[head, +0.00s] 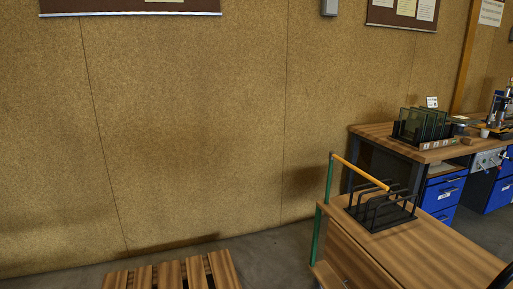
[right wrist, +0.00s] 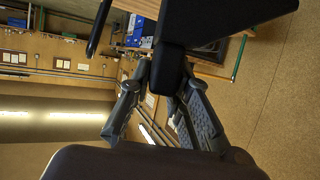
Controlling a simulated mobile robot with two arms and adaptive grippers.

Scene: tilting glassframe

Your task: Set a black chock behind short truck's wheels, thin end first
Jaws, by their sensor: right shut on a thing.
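A wooden-decked truck (head: 430,256) with a green end post (head: 316,238) stands at the lower right of the head view. Its wheels are out of view, so I cannot tell which truck it is. In the right wrist view, my right gripper (right wrist: 166,76) is shut on a black block-like thing (right wrist: 215,22), apparently the chock. It is held up in the air, apart from the floor. Its thin end cannot be made out. My left gripper is not in view.
A black slotted rack (head: 382,212) and a yellow bar (head: 362,172) are on the truck. Behind stands a workbench (head: 375,133) with glass panes (head: 422,122) and blue drawers (head: 443,194). A slatted wooden platform (head: 170,274) lies at bottom left. Bare floor (head: 262,254) shows between.

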